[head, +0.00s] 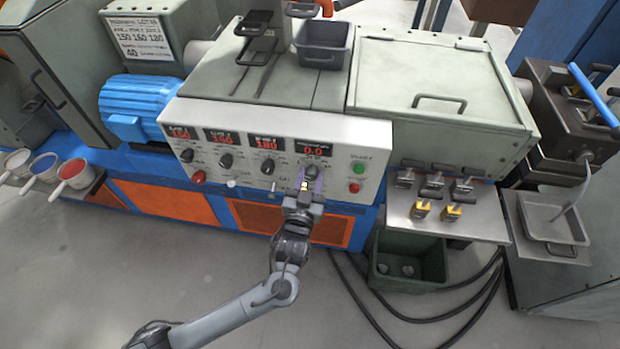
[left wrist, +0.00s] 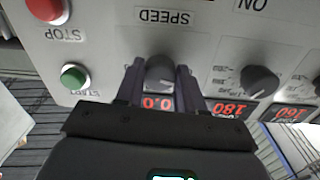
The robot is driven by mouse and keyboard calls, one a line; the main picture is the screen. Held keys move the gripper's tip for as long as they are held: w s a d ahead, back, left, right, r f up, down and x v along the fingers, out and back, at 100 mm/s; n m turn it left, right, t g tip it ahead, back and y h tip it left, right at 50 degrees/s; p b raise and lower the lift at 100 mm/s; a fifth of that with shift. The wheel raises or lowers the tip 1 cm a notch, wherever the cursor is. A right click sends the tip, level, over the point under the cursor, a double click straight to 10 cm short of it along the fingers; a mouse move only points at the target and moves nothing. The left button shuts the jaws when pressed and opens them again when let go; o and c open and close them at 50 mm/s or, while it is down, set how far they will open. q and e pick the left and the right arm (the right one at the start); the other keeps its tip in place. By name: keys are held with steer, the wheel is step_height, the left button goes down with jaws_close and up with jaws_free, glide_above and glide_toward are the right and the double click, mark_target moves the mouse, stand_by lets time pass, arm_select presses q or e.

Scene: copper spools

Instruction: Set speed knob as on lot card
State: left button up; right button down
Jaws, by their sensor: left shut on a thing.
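The speed knob (head: 311,172) is a dark round knob at the right of the white control panel (head: 235,125). In the left wrist view the knob (left wrist: 160,72) sits upside down beside the word SPEED. My left gripper (head: 311,182) is shut on it, one finger on each side; the fingers (left wrist: 160,82) also show in the left wrist view. The speed display (head: 313,150) reads 0.0. The lot card (head: 140,38) at the upper left shows 150 160 180 on one line and 40 below. My right gripper is not in view.
Several other knobs with red displays sit left of the speed knob, one display (head: 267,143) reading 180. A green button (head: 358,169) and a red button (head: 354,187) are close on the right. A metal shelf (head: 448,222) with small metal parts juts out further right.

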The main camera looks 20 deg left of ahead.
arm_select(q)
steer(key=shift+r+p, duration=0.15)
steer(key=shift+p, duration=0.4)
steer(key=m+p, duration=1.1)
steer(key=p, duration=0.4)
steer(key=shift+r+g, duration=0.15)
steer(key=shift+g, duration=0.15)
steer(key=m+p, duration=0.2)
steer(key=shift+m, duration=0.4)
steer(key=m+p, duration=0.2)
steer(key=m, duration=0.1)
steer(key=shift+d, duration=0.1)
steer(key=m, duration=0.1)
steer(key=m+p, duration=0.1)
steer(key=m, duration=0.1)
steer(key=shift+f+m, duration=0.2)
steer(key=shift+m, duration=0.1)
steer(key=shift+m+y+p, duration=0.4)
steer(key=shift+m+p, duration=0.25)
steer(key=shift+m, duration=0.65)
steer(key=shift+f, duration=0.1)
